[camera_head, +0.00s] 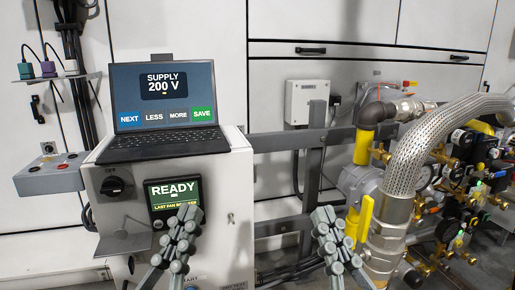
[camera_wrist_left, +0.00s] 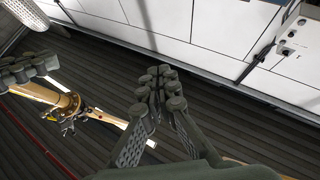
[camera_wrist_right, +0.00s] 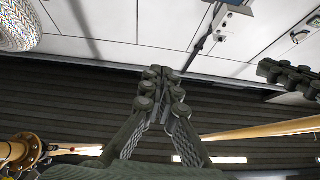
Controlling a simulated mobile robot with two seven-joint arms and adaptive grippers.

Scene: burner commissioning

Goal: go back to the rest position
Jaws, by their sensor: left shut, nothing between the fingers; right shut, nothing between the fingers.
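My left gripper (camera_head: 184,222) is shut and empty in the head view, in front of the lower right part of the control cabinet. Its closed fingers also show in the left wrist view (camera_wrist_left: 160,85). My right gripper (camera_head: 327,220) is shut and empty, in front of the grey frame and just left of the yellow valve handle (camera_head: 365,220). Its closed fingers also show in the right wrist view (camera_wrist_right: 160,85). Both grippers point upward in the head view and are apart from each other. Neither visibly holds anything.
A laptop (camera_head: 163,98) reading "SUPPLY 200 V" stands on the cabinet (camera_head: 220,180), whose panel display (camera_head: 173,193) reads "READY". A grey button box (camera_head: 50,175) is at left. A braided hose (camera_head: 418,140) and brass valves crowd the right. Dark ribbed floor (camera_wrist_right: 60,105) lies below.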

